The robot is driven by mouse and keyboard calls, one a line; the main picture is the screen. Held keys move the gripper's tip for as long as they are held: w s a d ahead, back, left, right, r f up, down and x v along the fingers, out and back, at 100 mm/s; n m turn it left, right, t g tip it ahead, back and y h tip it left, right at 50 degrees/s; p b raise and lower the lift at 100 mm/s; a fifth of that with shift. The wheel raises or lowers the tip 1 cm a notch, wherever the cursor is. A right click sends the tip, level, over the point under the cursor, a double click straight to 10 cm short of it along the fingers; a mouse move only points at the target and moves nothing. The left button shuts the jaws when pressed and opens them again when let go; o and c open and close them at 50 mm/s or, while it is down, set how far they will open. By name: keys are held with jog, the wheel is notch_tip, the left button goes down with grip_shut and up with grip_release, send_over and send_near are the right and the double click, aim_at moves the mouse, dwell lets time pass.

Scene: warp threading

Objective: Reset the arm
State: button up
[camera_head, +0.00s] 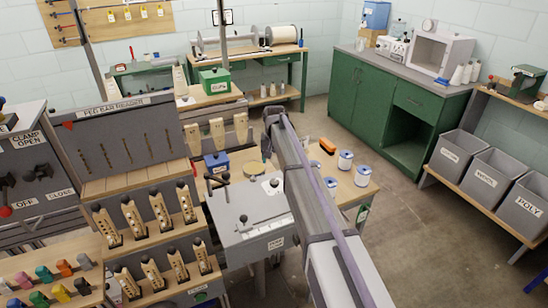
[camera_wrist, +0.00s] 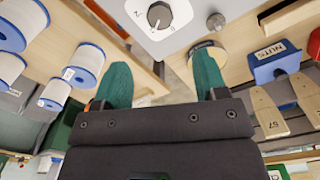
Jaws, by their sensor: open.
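My arm reaches from the bottom right of the head view up to the middle of the picture. My gripper (camera_head: 270,116) is at its far end, over the small work table; its fingertips are hard to make out there. In the wrist view my gripper (camera_wrist: 161,84) shows two green fingers spread well apart with nothing between them. A grey-white unit with a dark knob (camera_wrist: 159,15) lies beyond the fingers. White spools with blue rims (camera_wrist: 82,62) are on the left. A blue bin marked NUTS (camera_wrist: 275,64) is on the right.
Spools (camera_head: 345,160) stand right of my arm. A green cabinet (camera_head: 372,105) and grey bins (camera_head: 493,177) line the right side. The floor between (camera_head: 400,215) is clear.

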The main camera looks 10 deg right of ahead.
jog(key=s+n, duration=0.2)
jog(key=s, duration=3.5)
jog(key=shift+a, duration=0.1)
